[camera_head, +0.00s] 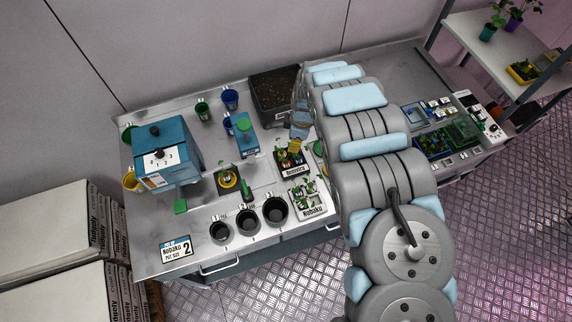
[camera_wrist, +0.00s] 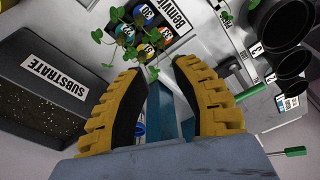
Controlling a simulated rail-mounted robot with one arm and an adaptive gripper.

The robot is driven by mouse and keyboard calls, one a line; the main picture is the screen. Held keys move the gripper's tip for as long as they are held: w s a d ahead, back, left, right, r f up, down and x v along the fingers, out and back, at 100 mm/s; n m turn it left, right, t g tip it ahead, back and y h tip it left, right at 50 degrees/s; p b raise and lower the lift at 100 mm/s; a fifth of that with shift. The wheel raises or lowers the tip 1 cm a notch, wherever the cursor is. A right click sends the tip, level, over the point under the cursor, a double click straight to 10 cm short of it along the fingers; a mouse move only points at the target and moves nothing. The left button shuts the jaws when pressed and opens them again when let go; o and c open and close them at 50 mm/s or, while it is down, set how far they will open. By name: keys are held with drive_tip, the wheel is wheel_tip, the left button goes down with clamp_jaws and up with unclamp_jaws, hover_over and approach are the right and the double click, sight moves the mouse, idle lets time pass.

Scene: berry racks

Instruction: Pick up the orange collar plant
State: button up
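A dark tray labelled Benivora (camera_wrist: 182,14) lies ahead of my gripper in the wrist view. It holds several small seedlings with numbered collars, among them a blue collar (camera_wrist: 143,14) and an orange collar (camera_wrist: 165,32). Green leaves (camera_wrist: 153,73) reach toward the gap between the fingers. My gripper (camera_wrist: 157,68) is open, its yellow-and-black fingers apart with no collar between them. In the head view the Benivora tray (camera_head: 294,171) is partly hidden by my gripper.
A black substrate bin (camera_wrist: 30,115) lies left in the wrist view. Black pots (camera_wrist: 285,25) stand at right. In the head view, a Nobaku tray (camera_head: 313,212), a blue dial machine (camera_head: 165,155) and a blue device (camera_head: 245,138) crowd the bench.

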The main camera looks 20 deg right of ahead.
sight(286, 159)
drive_tip(key=shift+w+a+f+p, duration=0.1)
drive_tip(key=shift+a+f, duration=0.1)
drive_tip(key=shift+f, duration=1)
drive_tip(key=shift+w+a+f+p, duration=0.1)
drive_tip(key=shift+w+a+f, duration=0.05)
drive_tip(key=shift+f, duration=1.05)
drive_tip(key=shift+w+a+f+p, duration=0.1)
drive_tip(key=shift+a+f, duration=0.1)
drive_tip(key=shift+f, duration=1)
drive_tip(key=shift+w+a+f+p, duration=0.15)
drive_tip(key=shift+a+f, duration=0.1)
drive_tip(key=shift+f, duration=0.45)
drive_tip(key=shift+w+a+f+p, duration=0.1)
drive_tip(key=shift+a+f+p, duration=0.1)
drive_tip(key=shift+f, duration=0.45)
drive_tip(key=shift+f+b, duration=0.4)
drive_tip(key=shift+f, duration=0.8)
clamp_jaws()
